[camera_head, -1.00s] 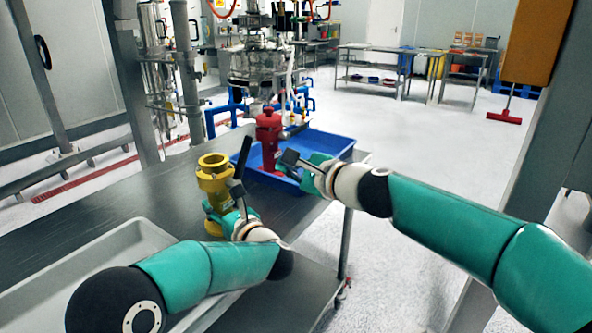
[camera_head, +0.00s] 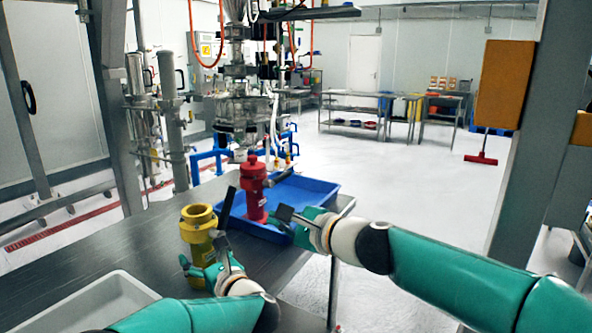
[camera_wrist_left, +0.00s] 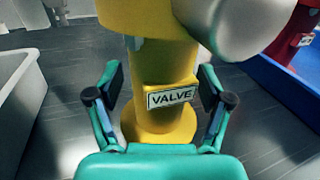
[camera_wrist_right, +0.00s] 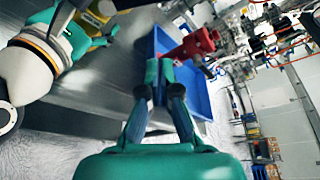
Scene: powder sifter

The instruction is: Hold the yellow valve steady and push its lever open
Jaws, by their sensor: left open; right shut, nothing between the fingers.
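The yellow valve (camera_head: 198,222) stands upright on the dark table, its dark lever (camera_head: 227,207) slanting up to the right. My left gripper (camera_head: 203,270) is open low around the valve. In the left wrist view its fingers (camera_wrist_left: 160,88) flank the yellow body (camera_wrist_left: 152,70), with gaps visible on both sides of the "VALVE" label. A large grey rounded part (camera_wrist_left: 245,22) hides some of the valve's upper right there. My right gripper (camera_head: 283,214) is shut and empty, right of the lever and apart from it. Its closed fingers also show in the right wrist view (camera_wrist_right: 160,78).
A red valve (camera_head: 254,188) stands in a blue tray (camera_head: 302,192) just behind my right gripper. A pale grey tray (camera_head: 105,300) lies at the table's front left. Bare table (camera_head: 120,248) shows left of the yellow valve. Open floor lies to the right.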

